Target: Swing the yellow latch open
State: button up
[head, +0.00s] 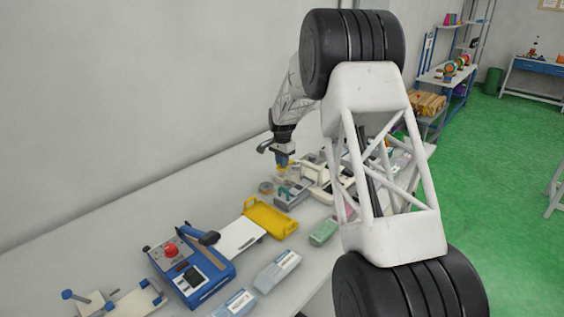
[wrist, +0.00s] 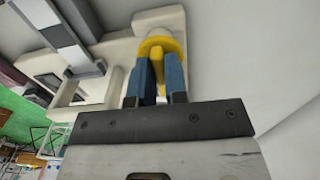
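The yellow latch (wrist: 157,47) is a round yellow piece with a narrow tab, set on a cream-white machine body. My gripper (wrist: 158,66) has its two blue fingers on either side of the tab, close against it with no clear gap at the tips. In the head view my gripper (head: 282,163) points down at the far end of the bench. A little yellow of the latch (head: 281,175) shows below it there, and the rest of the latch is too small to make out.
The cream machine (head: 312,172) stands beside my gripper. A yellow tray (head: 270,219), a blue box with a red button (head: 190,262), a green packet (head: 323,232) and pale packs (head: 277,270) lie along the bench. A grey wall (head: 130,110) runs behind it.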

grip_shut()
jog(key=shift+n, duration=0.3)
jog(key=n, duration=0.3)
jog(key=shift+n, duration=0.4)
jog(key=n, duration=0.4)
jog(key=shift+n, duration=0.3)
jog(key=n, duration=0.4)
jog(key=shift+n, duration=2.5)
